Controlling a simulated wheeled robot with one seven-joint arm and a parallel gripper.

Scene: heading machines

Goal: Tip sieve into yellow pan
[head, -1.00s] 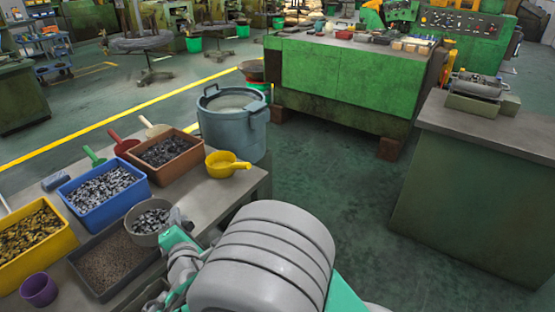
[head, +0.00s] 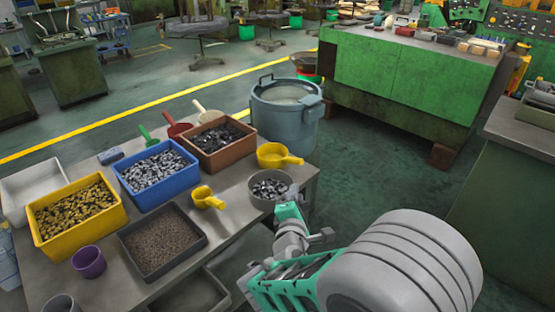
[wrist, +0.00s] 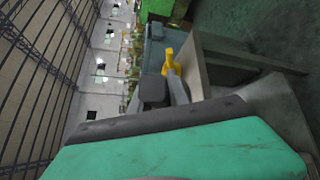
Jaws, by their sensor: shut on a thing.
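The sieve (head: 268,183) is a round grey bowl with dark and silvery metal pieces in it, at the table's right edge in the head view. My gripper (head: 289,196) is shut on its near right side, partly hiding it. The sieve looks about level; its height above the table is hard to tell. The yellow pan (head: 272,156), with a handle pointing right, lies just behind the sieve near the table's far right corner. In the wrist view a yellow piece (wrist: 171,62), likely the pan, shows beyond a jaw.
A smaller yellow scoop (head: 205,198) lies left of the sieve. Yellow (head: 108,190), blue (head: 152,203), brown (head: 222,163) and black (head: 142,274) bins fill the table's left. A grey-blue drum (head: 287,125) stands behind the yellow pan. A purple cup (head: 89,262) is at front left.

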